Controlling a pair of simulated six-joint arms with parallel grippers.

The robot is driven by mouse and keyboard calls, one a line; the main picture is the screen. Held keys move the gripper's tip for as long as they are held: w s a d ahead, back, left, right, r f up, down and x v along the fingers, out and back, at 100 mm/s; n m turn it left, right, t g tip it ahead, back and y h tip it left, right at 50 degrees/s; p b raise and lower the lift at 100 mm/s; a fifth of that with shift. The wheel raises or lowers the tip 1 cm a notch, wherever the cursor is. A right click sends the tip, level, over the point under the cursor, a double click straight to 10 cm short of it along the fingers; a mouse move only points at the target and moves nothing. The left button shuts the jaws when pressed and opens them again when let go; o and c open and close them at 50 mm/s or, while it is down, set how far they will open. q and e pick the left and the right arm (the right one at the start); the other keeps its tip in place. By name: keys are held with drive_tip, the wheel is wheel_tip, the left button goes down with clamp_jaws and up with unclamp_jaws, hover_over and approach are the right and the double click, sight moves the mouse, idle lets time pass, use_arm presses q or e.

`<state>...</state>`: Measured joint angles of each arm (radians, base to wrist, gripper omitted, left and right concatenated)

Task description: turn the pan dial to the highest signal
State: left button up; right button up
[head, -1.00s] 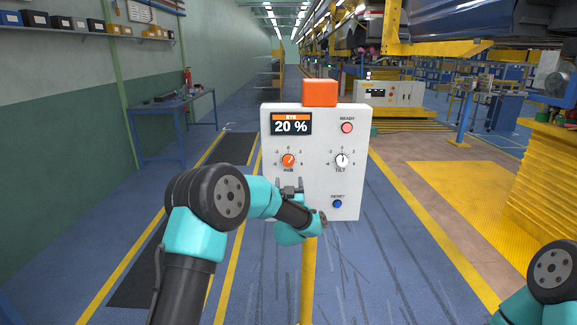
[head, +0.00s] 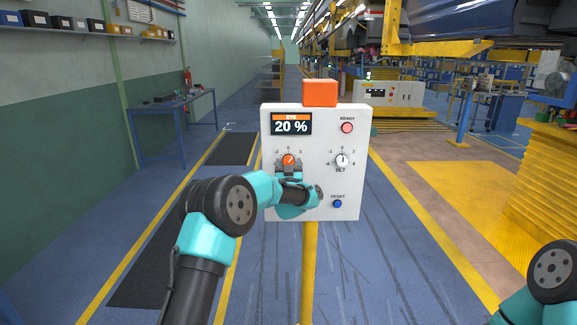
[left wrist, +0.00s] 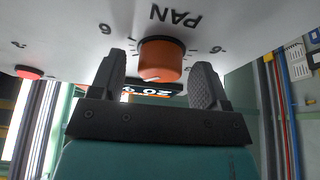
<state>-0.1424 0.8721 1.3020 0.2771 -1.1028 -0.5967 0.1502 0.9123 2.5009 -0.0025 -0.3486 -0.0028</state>
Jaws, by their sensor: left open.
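The orange pan dial (head: 288,159) is on the left of the white control box (head: 345,185). In the left wrist view the dial (left wrist: 163,62) sits between the two open fingers of my left gripper (left wrist: 158,80), with a gap on each side. In the head view my left gripper (head: 289,168) is just below the dial and hides its lower part. The display (head: 291,124) above the dial reads 20 %. Of my right arm only part shows at the lower right; its gripper is out of view.
The white tilt dial (head: 342,160) is to the right of the pan dial. A red ready light (head: 347,128) is above it and a blue reset button (head: 337,204) below. A yellow post (head: 309,270) holds up the box.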

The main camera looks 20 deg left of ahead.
use_arm(q)
drive_tip(key=shift+c, duration=0.5)
drive_tip(key=c, duration=0.8)
drive_tip(key=shift+n+y, duration=0.3)
drive_tip(key=shift+n, duration=0.3)
drive_tip(key=n+g+y, duration=0.1)
drive_tip(key=n, duration=0.2)
drive_tip(key=n+y, duration=0.1)
drive_tip(key=n, duration=0.2)
drive_tip(key=n+g+y, duration=0.1)
drive_tip(key=n, duration=0.1)
drive_tip(key=shift+d+n+g+y, duration=0.2)
drive_tip(key=shift+n+g+y, duration=0.1)
drive_tip(key=shift+n, duration=0.1)
drive_tip(key=n+g+y, duration=0.1)
drive_tip(key=n+g, duration=0.1)
drive_tip(key=n, duration=0.2)
drive_tip(key=shift+r+n, duration=0.1)
drive_tip(key=shift+n, duration=0.2)
drive_tip(key=shift+r+n+g, duration=0.1)
drive_tip(key=shift+n+g, duration=0.7)
drive_tip(key=shift+n, duration=1.3)
